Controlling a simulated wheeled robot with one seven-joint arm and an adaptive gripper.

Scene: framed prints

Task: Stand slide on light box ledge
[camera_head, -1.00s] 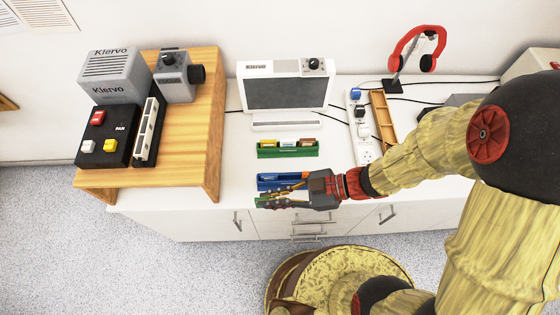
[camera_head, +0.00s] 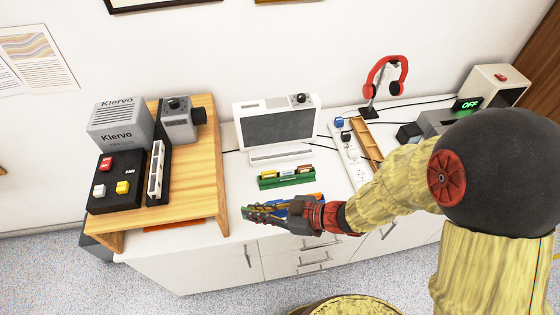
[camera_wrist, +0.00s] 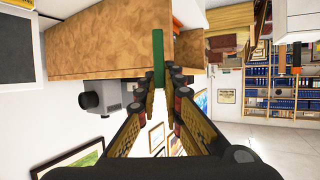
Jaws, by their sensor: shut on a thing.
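The light box (camera_head: 277,128) is a white unit with a dark screen and a knob at its top right. Its white ledge (camera_head: 281,155) sits low in front of the screen and looks empty. My gripper (camera_head: 250,213) is over the counter's front edge, in front of and below the ledge. It is shut on a thin green slide, seen edge-on between the fingertips in the wrist view (camera_wrist: 158,55). In the head view the fingers hide most of the slide.
A green rack (camera_head: 286,180) with several slides stands before the ledge. A blue rack (camera_head: 318,198) is mostly hidden behind my gripper. A wooden stand (camera_head: 205,180) with grey devices is left. A power strip (camera_head: 350,160) and red headphones (camera_head: 385,75) are right.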

